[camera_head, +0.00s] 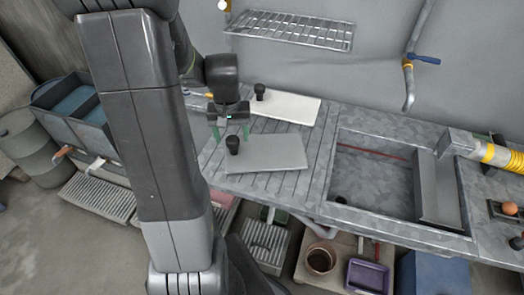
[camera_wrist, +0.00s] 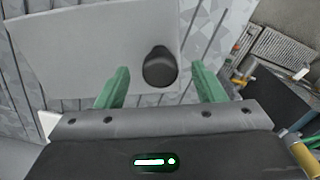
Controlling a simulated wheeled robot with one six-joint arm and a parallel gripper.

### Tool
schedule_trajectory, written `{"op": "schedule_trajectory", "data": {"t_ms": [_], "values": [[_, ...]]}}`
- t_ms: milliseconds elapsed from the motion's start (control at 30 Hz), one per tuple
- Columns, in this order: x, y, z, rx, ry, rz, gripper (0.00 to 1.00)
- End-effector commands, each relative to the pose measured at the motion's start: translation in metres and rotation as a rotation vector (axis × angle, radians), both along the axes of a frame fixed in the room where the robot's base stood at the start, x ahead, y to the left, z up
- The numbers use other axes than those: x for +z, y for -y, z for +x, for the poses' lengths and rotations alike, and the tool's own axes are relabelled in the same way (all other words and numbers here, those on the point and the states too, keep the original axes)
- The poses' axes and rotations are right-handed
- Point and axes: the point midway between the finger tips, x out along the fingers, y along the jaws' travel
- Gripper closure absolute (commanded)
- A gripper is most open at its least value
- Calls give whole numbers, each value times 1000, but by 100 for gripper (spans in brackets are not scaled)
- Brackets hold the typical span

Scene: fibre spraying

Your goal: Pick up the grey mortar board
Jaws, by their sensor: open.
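The grey mortar board (camera_head: 272,154) lies flat on the slatted part of the metal bench, its black knob (camera_head: 233,145) near its left end. In the wrist view the board (camera_wrist: 85,45) fills the upper left, and its knob (camera_wrist: 160,72) appears between the two green fingertips. My gripper (camera_head: 231,132) is open and empty, pointing down at the knob end; it also shows in the wrist view (camera_wrist: 158,84). The fingers appear apart from the knob on both sides. I cannot tell whether the tips are level with the knob or above it.
A white board (camera_head: 292,106) with a black knob lies just behind the grey one. A wire rack (camera_head: 290,30) hangs on the wall behind. A recessed sink (camera_head: 375,170) and a yellow-ringed hose (camera_head: 490,153) are to the right. Buckets and trays stand below the bench.

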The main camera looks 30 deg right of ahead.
Motion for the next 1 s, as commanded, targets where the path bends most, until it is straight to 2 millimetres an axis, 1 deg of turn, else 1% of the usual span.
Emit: {"op": "schedule_trajectory", "data": {"t_ms": [300, 400, 500, 700, 733, 767, 800, 967, 1000], "values": [[-36, 2, 2, 0, -4, 2, 38], [-45, 2, 2, 0, -3, 1, 38], [-49, 2, 2, 0, -2, 1, 38], [-50, 2, 3, 0, -1, 0, 38], [-50, 2, 3, 0, -1, 0, 40], [-50, 2, 3, 0, -1, 0, 45], [-50, 2, 3, 0, -1, 0, 53], [-50, 2, 3, 0, -1, 0, 85], [-50, 2, 3, 0, -1, 0, 93]]}}
